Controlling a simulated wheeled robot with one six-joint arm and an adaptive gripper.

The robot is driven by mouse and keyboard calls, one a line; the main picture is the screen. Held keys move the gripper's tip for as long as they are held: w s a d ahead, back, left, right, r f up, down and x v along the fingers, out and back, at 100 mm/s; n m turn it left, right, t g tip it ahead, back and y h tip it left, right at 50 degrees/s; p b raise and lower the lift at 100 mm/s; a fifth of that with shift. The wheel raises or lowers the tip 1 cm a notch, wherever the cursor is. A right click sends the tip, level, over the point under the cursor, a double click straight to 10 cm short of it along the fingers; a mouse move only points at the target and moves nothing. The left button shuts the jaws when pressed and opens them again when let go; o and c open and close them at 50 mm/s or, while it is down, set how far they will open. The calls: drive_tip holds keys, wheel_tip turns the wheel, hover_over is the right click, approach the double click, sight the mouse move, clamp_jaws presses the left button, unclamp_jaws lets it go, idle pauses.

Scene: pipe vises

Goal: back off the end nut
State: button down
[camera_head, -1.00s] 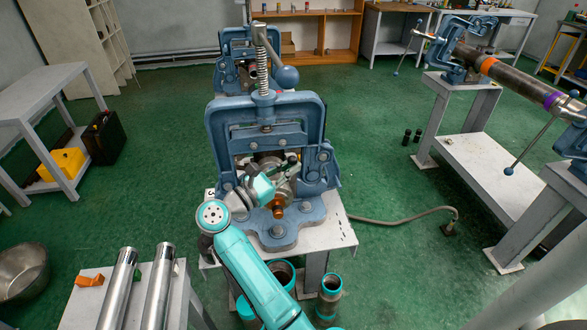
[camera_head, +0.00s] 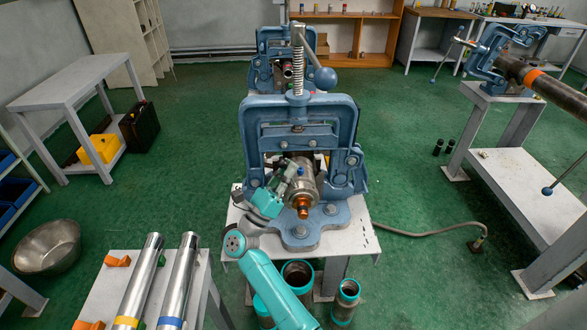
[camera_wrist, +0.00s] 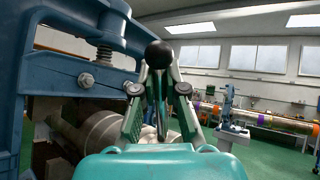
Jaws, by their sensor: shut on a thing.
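A blue pipe vise (camera_head: 250,125) holds a silver round fitting (camera_head: 303,180) with a copper-coloured end (camera_head: 303,208) facing me. Which part is the end nut I cannot tell for sure. My gripper (camera_head: 293,172) is at the left side of the fitting. In the wrist view, my gripper (camera_wrist: 159,82) has its fingers closed in on a thin handle topped by a black ball knob (camera_wrist: 159,54). The fitting (camera_wrist: 100,130) shows left of the fingers, partly hidden by the wrist. Where the handle joins is hidden.
The vise frame (camera_wrist: 60,70) stands close on the left in the wrist view. Teal-ended pipe pieces (camera_head: 345,300) stand below the vise stand. A bench with two silver pipes (camera_head: 180,280) is front left. A hose (camera_head: 430,232) crosses the floor at right.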

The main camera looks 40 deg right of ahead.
drive_tip(key=shift+w+a+r+t, duration=0.25)
drive_tip(key=shift+a+r+t, duration=0.15)
drive_tip(key=shift+t, duration=0.1)
drive_tip(key=shift+n, duration=0.3)
drive_tip(key=c, duration=1.2)
unclamp_jaws()
drive_tip(key=shift+f, duration=0.15)
drive_tip(key=v, duration=1.2)
drive_tip(key=shift+f, duration=0.1)
